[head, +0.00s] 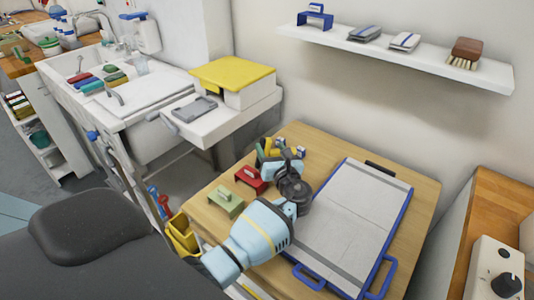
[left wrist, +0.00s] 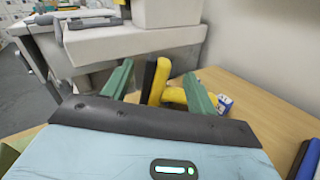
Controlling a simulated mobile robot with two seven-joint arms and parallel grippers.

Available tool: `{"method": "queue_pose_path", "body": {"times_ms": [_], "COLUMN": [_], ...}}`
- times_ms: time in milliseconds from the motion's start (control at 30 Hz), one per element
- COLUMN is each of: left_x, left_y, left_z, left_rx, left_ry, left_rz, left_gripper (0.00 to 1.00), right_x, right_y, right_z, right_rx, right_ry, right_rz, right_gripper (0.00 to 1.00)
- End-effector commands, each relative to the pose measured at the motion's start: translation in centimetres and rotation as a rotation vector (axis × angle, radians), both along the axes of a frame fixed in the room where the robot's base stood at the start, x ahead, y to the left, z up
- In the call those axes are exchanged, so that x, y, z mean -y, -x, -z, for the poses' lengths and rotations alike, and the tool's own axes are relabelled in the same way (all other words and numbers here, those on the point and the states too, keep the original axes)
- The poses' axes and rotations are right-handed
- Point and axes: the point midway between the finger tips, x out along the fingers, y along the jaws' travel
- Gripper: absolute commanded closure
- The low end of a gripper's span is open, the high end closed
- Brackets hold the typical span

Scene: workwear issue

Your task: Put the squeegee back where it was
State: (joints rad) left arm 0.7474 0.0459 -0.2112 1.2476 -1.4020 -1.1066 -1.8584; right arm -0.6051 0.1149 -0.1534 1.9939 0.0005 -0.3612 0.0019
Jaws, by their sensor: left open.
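A yellow and black handled item (left wrist: 172,95), which looks like the squeegee, is at the wooden table (left wrist: 255,110). In the left wrist view it lies between the two green fingers of my left gripper (left wrist: 159,84). The fingers are apart, and I cannot tell whether either touches it. In the head view, my left gripper (head: 278,151) reaches over the back left of the table, and only a bit of the yellow item (head: 268,146) shows past it. The item's lower part is hidden. My right gripper is in neither view.
A red block-like item (head: 250,179) and a green one (head: 225,202) stand left of my gripper. A blue-framed board with a grey sheet (head: 345,215) covers the table's right side. A wall shelf (head: 440,63) hangs behind; a yellow-lidded box (head: 232,75) stands back left.

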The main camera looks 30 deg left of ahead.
Motion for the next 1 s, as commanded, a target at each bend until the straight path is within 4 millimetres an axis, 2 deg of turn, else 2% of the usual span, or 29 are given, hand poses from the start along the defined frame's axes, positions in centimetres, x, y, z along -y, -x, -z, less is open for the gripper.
{"method": "queue_pose_path", "body": {"times_ms": [100, 200, 533, 900, 967, 1000], "left_x": [-1.6, -2.4, -2.8, -2.8, -2.8, -2.8], "left_y": [-0.9, -1.5, -1.8, -1.8, -1.8, -1.8], "left_z": [0.1, 0.1, 0.1, 0.1, 0.1, 0.1], "left_rx": [0.002, 0.001, 0.000, 0.000, 0.000, 0.000], "left_ry": [0.000, -0.001, 0.000, 0.000, 0.000, 0.000], "left_rz": [-0.001, -0.001, 0.001, 0.001, 0.001, 0.001], "left_gripper": [0.42, 0.42, 0.43, 0.92, 0.99, 1.00], "right_x": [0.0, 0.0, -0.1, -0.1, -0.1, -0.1], "right_y": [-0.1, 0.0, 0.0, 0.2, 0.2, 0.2], "right_z": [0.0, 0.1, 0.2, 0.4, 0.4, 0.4], "right_rx": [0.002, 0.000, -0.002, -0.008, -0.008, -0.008], "right_ry": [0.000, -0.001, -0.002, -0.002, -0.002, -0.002], "right_rz": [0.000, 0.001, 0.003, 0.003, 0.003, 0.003], "right_gripper": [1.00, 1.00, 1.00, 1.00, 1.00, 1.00]}}
